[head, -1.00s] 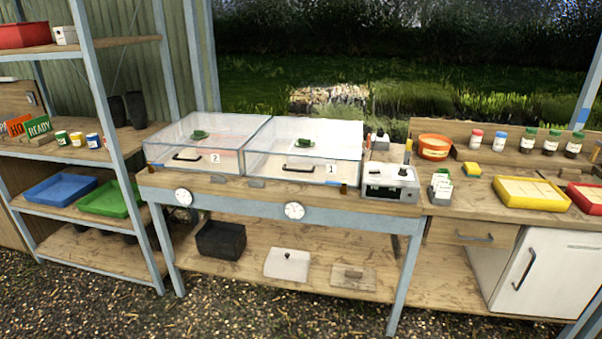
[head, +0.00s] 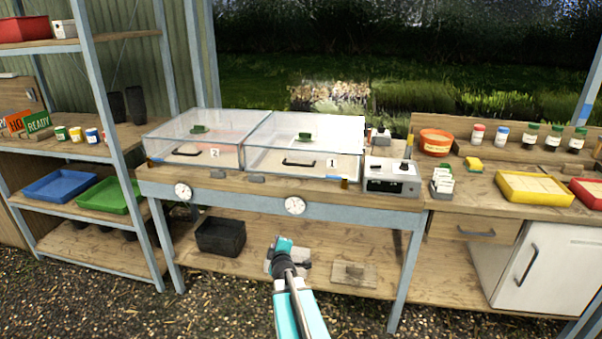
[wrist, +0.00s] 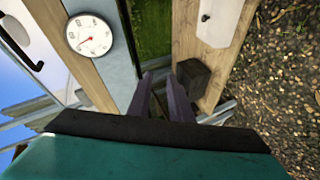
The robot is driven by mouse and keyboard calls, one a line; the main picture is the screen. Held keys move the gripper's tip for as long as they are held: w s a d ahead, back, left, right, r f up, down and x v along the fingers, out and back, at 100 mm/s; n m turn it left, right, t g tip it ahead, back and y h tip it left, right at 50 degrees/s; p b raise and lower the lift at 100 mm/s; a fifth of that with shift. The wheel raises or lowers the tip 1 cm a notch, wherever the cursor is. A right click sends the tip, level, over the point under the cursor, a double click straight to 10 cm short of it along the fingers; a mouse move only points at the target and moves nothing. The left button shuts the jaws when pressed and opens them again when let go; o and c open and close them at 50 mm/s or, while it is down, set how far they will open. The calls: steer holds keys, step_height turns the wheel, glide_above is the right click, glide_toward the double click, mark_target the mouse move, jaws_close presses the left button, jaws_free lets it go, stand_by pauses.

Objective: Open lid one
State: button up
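Lid one (head: 325,128) is the clear top of the right-hand box on the bench, with the label 1 (head: 332,163) on its front. It looks shut. A dark handle (head: 299,162) is on its front and a green piece shows at its middle. My gripper (head: 283,243) is in front of the bench, low, in front of the lower shelf and well apart from the lid. In the wrist view its two fingers (wrist: 160,82) stand apart with nothing between them. A dark handle also shows at the left of the wrist view (wrist: 22,42), but I cannot tell which lid it is on.
A like box with label 2 (head: 215,154) adjoins on the left. Dials (head: 295,205) sit on the bench's front rail. A grey device (head: 391,176) stands close right of box one. A dark bin (head: 220,236) is on the lower shelf. Gravel floor in front is clear.

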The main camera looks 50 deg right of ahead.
steer(key=s+d+r+n+t+h, duration=0.1)
steer(key=d+r+n+t+h, duration=0.1)
steer(key=d+r, duration=0.6)
steer(key=n+t+h, duration=0.1)
steer(key=n+t, duration=0.2)
glide_toward(301, 165)
steer(key=f+v, duration=0.1)
steer(key=v, duration=0.2)
steer(key=shift+a+r+b, duration=0.1)
steer(key=shift+r+b, duration=0.05)
steer(key=shift+b, duration=0.2)
steer(key=shift+w, duration=0.1)
steer(key=shift+p+x, duration=1.25)
steer(key=shift+x, duration=5.55)
steer(key=shift+r, duration=0.15)
jaws_close()
